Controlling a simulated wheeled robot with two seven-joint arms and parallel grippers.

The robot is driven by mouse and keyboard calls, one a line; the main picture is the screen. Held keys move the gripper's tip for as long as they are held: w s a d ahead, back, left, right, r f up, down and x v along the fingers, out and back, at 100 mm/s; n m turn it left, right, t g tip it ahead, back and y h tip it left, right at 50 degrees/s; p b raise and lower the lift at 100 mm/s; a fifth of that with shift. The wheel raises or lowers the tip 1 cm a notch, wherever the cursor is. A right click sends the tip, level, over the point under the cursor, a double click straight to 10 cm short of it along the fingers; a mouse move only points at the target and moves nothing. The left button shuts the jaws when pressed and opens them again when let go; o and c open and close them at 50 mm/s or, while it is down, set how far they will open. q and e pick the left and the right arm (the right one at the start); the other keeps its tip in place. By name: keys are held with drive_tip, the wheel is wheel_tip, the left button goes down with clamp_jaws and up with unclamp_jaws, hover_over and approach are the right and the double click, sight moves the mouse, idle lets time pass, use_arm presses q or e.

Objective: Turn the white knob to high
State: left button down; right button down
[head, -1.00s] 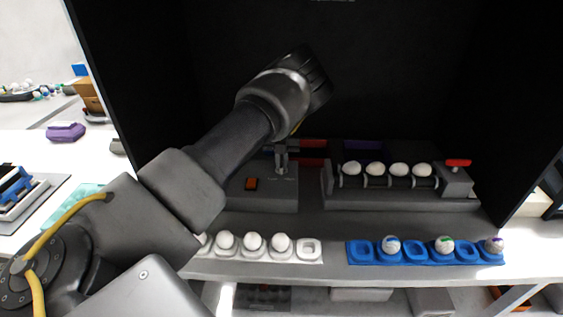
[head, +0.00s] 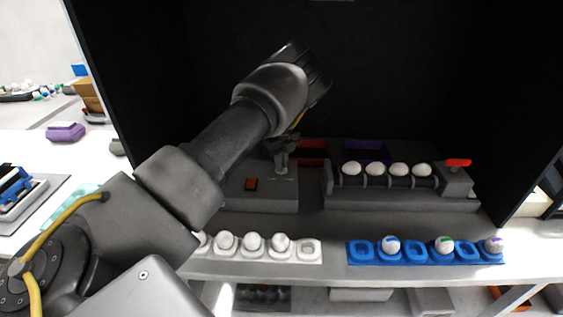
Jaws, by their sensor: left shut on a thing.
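The white knob is hidden behind the fingers of my left gripper (head: 282,166). The gripper points down at the top of a grey box (head: 262,198) and is shut on the knob there. An orange-red switch (head: 251,184) sits on the same box, left of the fingers. Small markings beside the knob are too small to read. My right gripper is not in view.
A roller rack (head: 400,199) with white eggs and a red handle (head: 458,162) stands right of the box. In front lie a white egg tray (head: 309,257) and a blue egg tray (head: 416,258) with marked eggs. Dark walls enclose the back and sides.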

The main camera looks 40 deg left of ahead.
use_arm(q)
drive_tip(key=shift+n, duration=0.3)
idle(0.4)
drive_tip(key=c, duration=1.5)
unclamp_jaws()
wheel_tip(320, 180, up, 11)
drive_tip(key=b, duration=0.2)
drive_tip(key=shift+f, duration=0.15)
